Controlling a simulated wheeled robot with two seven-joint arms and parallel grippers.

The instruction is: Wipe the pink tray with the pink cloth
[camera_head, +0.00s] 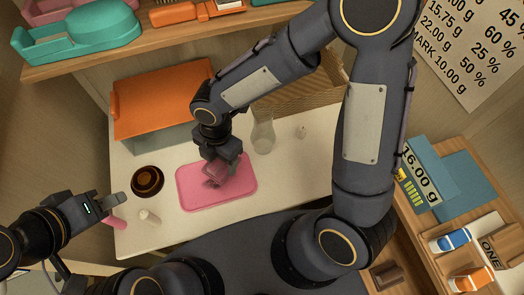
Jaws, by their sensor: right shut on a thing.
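The pink tray (188,198) lies flat on the white table. My left gripper (112,208) is at the table's left edge, well apart from the tray. Its finger opening cannot be made out.
Left of the tray are a dark brown bowl (147,181), a small whitish object (149,216) and a pink object (117,223) beside my left gripper. A clear flask (263,136) stands behind the tray. An orange-topped box (160,100) is at the back.

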